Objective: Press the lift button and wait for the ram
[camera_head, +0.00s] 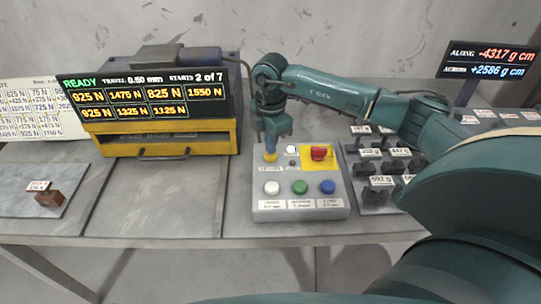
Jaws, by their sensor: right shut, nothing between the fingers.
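A grey control box (257,205) stands on the table in the middle. Its front row has a white button (272,187), a green button (299,187) and a blue button (327,186); their labels are too small to read, so I cannot tell which is the lift button. Behind them are a small white lamp (292,149) and a red mushroom button (319,153) on a yellow plate. The ram is not clearly visible. My left gripper is out of view.
A yellow-framed machine (160,143) carries a display (150,97) reading READY, TRAVEL 0.50 mm, STARTS 2 of 7. Labelled dark weights (380,195) stand right of the box. A brown block (48,197) lies on a grey plate at left. Another display (490,60) stands back right.

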